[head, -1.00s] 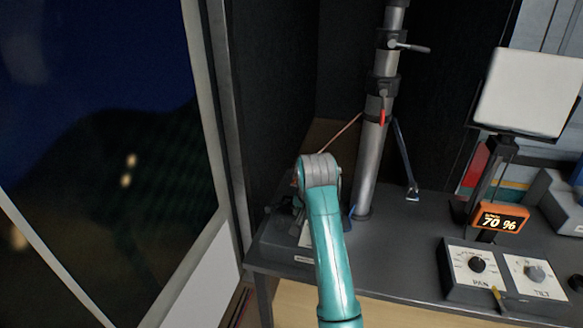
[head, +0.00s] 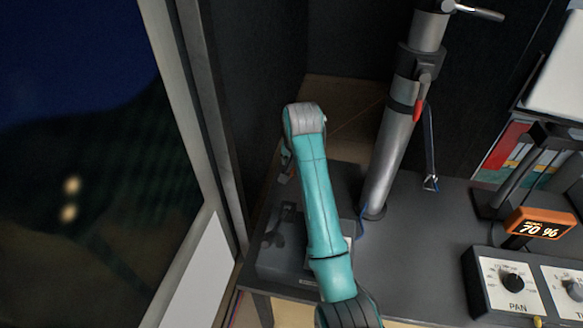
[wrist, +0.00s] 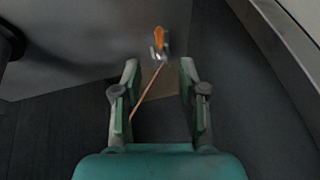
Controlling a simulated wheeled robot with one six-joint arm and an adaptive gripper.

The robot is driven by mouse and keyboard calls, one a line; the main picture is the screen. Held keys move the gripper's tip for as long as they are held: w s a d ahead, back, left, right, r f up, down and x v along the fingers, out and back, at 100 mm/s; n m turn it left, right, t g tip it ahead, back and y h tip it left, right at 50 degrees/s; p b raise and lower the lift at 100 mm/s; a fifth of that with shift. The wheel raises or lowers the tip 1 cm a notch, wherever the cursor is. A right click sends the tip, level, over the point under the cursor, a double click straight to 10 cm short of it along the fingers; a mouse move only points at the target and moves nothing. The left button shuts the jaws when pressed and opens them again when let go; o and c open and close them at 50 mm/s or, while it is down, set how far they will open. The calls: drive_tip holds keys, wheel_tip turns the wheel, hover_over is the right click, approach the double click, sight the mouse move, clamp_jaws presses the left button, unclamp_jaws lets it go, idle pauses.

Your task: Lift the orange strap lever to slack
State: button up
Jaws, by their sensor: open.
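The orange strap lever (wrist: 159,38) shows in the wrist view near the top centre, on a small metal buckle (wrist: 158,53). A thin orange strap (wrist: 145,100) runs from the buckle down and left. My gripper (wrist: 160,68) is open and empty, its two fingers apart. In the picture the lever appears just beyond the gap between the fingertips, with no contact seen. In the head view my arm hides most of the gripper, and I cannot make out the lever there.
A grey mast (head: 392,150) with a red handle (head: 419,109) stands right of my arm on a dark desk (head: 415,245). A pan control box (head: 500,275) and an orange display (head: 540,223) sit farther right. A window frame (head: 185,110) is on the left.

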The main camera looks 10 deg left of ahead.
drive_tip(key=x, duration=0.8)
drive_tip(key=shift+f, duration=0.25)
clamp_jaws()
